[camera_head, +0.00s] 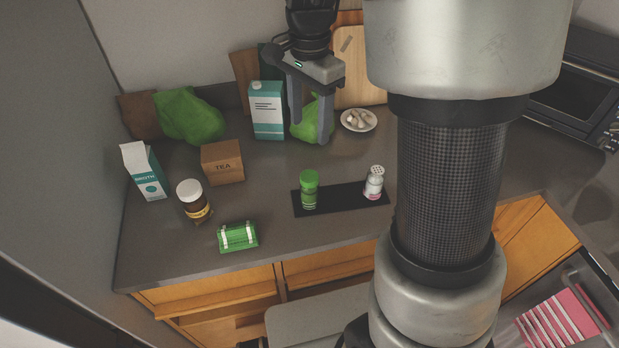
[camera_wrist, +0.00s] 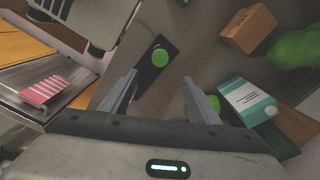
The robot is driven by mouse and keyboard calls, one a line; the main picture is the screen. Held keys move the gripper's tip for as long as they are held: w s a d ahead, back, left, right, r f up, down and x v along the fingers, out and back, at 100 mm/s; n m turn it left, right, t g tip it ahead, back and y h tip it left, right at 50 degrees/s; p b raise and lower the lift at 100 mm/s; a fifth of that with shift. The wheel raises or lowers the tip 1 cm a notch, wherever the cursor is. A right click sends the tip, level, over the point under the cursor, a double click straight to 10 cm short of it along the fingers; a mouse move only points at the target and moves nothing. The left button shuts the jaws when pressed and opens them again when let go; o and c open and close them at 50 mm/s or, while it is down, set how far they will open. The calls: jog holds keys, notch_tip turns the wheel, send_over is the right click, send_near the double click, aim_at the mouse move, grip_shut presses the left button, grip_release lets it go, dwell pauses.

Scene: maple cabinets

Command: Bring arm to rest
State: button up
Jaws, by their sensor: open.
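My gripper (camera_head: 308,108) is open and empty, raised above the back of the counter in the head view. A green-capped shaker (camera_head: 309,190) stands upright on a black mat (camera_head: 338,203), apart from the fingers. It also shows from above in the wrist view (camera_wrist: 161,56). A white-and-pink shaker (camera_head: 374,184) stands at the mat's right end.
The tea box (camera_head: 222,163), broth carton (camera_head: 143,171), brown jar (camera_head: 193,201) and green packet (camera_head: 238,236) stand or lie on the left counter. A small dish (camera_head: 358,120) and cutting board (camera_head: 359,70) are at the back. A toaster oven (camera_head: 575,90) is at right.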

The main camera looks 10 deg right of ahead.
jog(key=s+r+n+t, duration=0.2)
jog(key=s+r+n, duration=0.2)
jog(key=s, duration=0.5)
jog(key=s+r+n+t, duration=0.3)
jog(key=s+r+n, duration=0.1)
jog(key=s+n, duration=0.4)
jog(key=shift+s+n+t, duration=0.3)
jog(key=shift+s, duration=0.4)
jog(key=shift+d, duration=0.1)
